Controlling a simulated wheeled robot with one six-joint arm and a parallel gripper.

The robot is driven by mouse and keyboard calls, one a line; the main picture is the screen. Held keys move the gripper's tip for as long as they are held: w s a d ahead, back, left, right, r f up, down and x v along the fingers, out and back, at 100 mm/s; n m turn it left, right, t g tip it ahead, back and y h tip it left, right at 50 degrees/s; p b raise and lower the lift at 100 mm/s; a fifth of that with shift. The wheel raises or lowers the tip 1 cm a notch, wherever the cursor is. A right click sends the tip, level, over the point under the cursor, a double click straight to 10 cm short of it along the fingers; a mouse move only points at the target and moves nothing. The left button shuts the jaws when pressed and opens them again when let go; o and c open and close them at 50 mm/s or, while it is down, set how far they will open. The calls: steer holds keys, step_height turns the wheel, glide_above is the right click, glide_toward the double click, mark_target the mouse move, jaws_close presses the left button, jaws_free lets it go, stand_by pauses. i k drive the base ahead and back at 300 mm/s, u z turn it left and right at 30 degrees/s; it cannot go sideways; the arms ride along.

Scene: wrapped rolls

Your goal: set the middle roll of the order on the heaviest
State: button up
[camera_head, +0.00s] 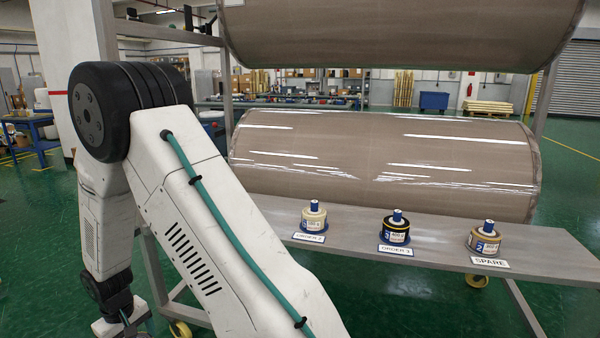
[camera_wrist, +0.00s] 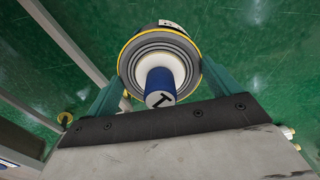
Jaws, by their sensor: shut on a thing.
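My gripper (camera_wrist: 164,72) is shut on a dark grey ringed roll (camera_wrist: 150,47) with a yellow rim, a white inner ring and a blue core end bearing a dark mark. The roll is held above the green floor. On the shelf in the head view, a cream roll (camera_head: 313,218) stands behind the ORDER 2 label (camera_head: 309,238). A black roll with a yellow band (camera_head: 395,233) stands behind the ORDER 3 label (camera_head: 395,250). A tan roll (camera_head: 484,242) stands behind the SPARE label (camera_head: 489,263). Printed weights are too small to read.
The grey shelf (camera_head: 440,240) has bare room between these rolls. A large wrapped brown roll (camera_head: 390,150) lies behind it, with another (camera_head: 400,30) above on the rack. My arm covers the shelf's left part. A rack post (camera_wrist: 60,35) stands left of the held roll.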

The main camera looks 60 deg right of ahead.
mark_target(314, 216)
steer(key=u, duration=0.05)
steer(key=k, duration=0.2)
steer(key=z, duration=0.8)
